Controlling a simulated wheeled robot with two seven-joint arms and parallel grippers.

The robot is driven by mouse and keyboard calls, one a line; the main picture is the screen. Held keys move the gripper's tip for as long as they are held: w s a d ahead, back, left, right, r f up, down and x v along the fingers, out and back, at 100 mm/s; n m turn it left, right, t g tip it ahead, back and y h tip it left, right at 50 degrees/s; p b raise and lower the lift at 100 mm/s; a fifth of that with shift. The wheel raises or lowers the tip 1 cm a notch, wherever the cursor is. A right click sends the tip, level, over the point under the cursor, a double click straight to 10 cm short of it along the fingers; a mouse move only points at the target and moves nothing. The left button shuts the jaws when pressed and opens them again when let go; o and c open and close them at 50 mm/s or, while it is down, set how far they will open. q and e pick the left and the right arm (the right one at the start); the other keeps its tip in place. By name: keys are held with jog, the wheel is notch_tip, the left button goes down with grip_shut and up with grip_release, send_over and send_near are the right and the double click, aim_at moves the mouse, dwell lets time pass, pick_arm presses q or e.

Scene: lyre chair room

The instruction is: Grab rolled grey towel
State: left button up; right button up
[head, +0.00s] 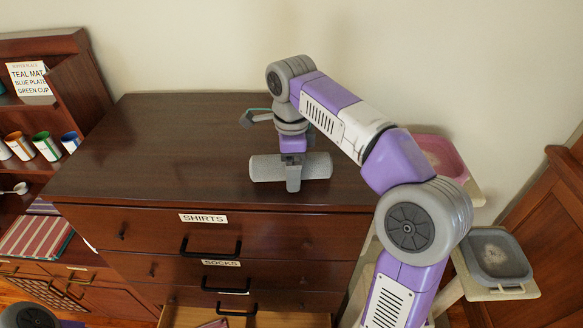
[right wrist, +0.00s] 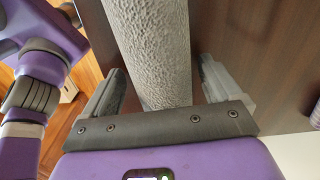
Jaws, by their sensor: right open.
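The rolled grey towel (head: 264,168) lies crosswise on the dark brown dresser top, near its front edge. My right gripper (head: 293,180) is over the towel's middle, pointing down, and hides that part. In the right wrist view the towel (right wrist: 155,40) runs between the two open fingers of the right gripper (right wrist: 158,88). A gap shows between the towel and each finger. My left gripper is out of view; only a piece of my left arm shows at the bottom left corner of the head view.
The dresser top (head: 130,165) is otherwise clear. Its lowest visible drawer (head: 245,317) is open. A shelf with several cups (head: 46,146) stands at left. A pink tray (head: 440,155) and a grey tray (head: 495,255) stand at right. A wall is behind.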

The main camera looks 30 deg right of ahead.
jog(key=shift+w, duration=0.2)
jog(key=c, duration=1.2)
jog(key=shift+c, duration=0.2)
